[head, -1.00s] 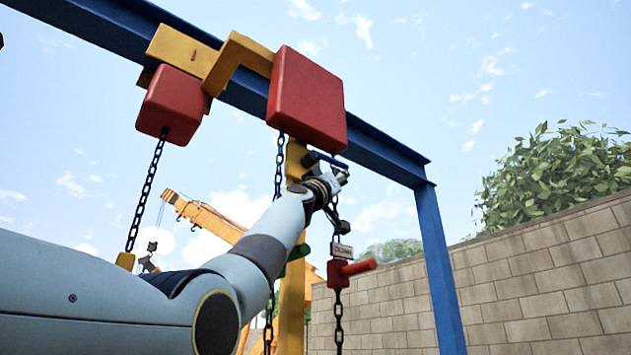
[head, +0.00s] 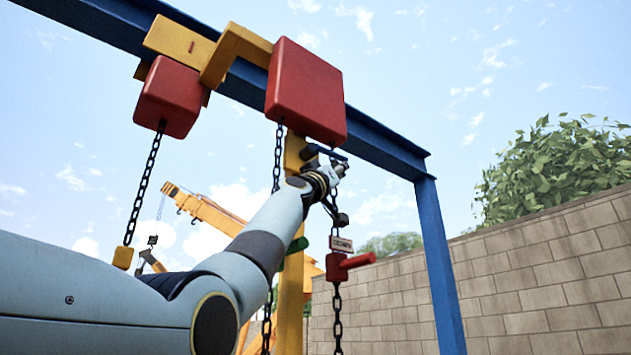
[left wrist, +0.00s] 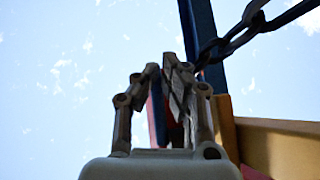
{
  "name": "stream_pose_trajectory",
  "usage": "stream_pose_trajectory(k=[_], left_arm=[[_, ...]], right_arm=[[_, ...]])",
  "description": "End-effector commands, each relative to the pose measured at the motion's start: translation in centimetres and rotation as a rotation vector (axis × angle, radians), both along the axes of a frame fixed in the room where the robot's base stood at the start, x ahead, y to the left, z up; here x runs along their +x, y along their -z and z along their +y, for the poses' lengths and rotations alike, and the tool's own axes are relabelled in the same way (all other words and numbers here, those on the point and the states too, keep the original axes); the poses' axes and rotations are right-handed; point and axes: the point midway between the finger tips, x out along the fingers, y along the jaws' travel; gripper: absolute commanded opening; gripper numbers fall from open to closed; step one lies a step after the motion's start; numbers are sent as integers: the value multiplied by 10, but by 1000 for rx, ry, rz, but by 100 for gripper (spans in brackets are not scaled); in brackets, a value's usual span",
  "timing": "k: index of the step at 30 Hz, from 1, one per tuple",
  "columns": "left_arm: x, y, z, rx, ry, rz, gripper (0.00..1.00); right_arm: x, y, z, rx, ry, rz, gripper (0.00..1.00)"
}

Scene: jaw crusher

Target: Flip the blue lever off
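The blue lever (head: 326,152) is a short dark blue bar on the yellow post, just below the large red block, in the head view. My left gripper (head: 338,170) is raised beside the post, just below and right of the lever's end. I cannot tell whether they touch. In the left wrist view the fingers of my left gripper (left wrist: 162,70) lean toward each other with a narrow gap, and a blue and red strip shows behind the gap. Whether anything is gripped is unclear. My right gripper is not in view.
A blue overhead beam (head: 385,143) carries red blocks (head: 306,92) with hanging chains (head: 140,190). A red handle (head: 350,262) hangs below my gripper. A yellow post (head: 291,300) stands behind my arm. A brick wall (head: 520,275) runs along the right.

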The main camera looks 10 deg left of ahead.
Motion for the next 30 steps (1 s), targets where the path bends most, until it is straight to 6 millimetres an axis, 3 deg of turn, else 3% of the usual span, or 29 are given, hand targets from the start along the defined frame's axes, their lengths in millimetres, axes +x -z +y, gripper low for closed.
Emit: stream_pose_trajectory(k=[17,30], left_arm=[[-65,69,31,-2,-3,7,0],[-75,77,35,-2,-2,8,0]], right_arm=[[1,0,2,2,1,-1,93],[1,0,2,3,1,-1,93]])
